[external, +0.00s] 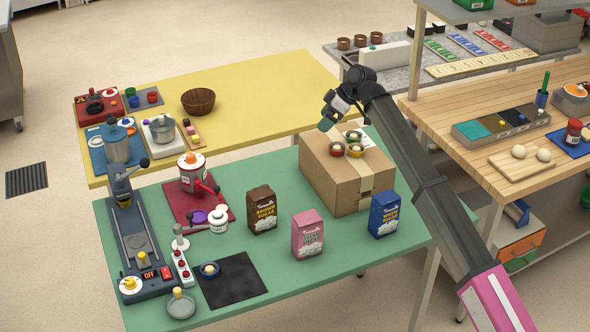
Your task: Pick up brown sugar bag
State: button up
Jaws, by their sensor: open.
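The brown sugar bag (262,210) is a dark brown upright packet with lettering on its front. It stands on the green table (330,258), left of a cardboard box and behind a pink bag. My gripper (327,124) is open and empty above the left part of the cardboard box. It is up and to the right of the brown sugar bag, well apart from it. My arm comes in from the lower right.
A pink bag (307,235) and a blue bag (383,214) stand nearby. The cardboard box (330,180) carries small bowls. A red can grinder (192,174) and a dark press machine (135,240) stand at left. Green table surface is clear around the bags.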

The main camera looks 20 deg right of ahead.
jog(key=s+a+r+n+g+y, duration=0.15)
jog(key=a+n+y, duration=0.25)
jog(key=a, duration=0.4)
jog(key=s+a+n+g+y, duration=0.1)
jog(key=a+n+g+y, duration=0.25)
jog(key=a, duration=0.45)
send_near(266, 190)
jog(key=w+x, duration=0.1)
jog(key=x, duration=0.3)
jog(key=shift+n+t, duration=0.4)
jog(key=shift+n, duration=0.05)
jog(key=shift+s+x, duration=0.2)
jog(key=shift+x, duration=1)
jog(key=shift+s+x, duration=0.25)
jog(key=shift+x, duration=1)
jog(key=shift+s+x, duration=0.2)
jog(key=shift+x, duration=1)
grip_shut()
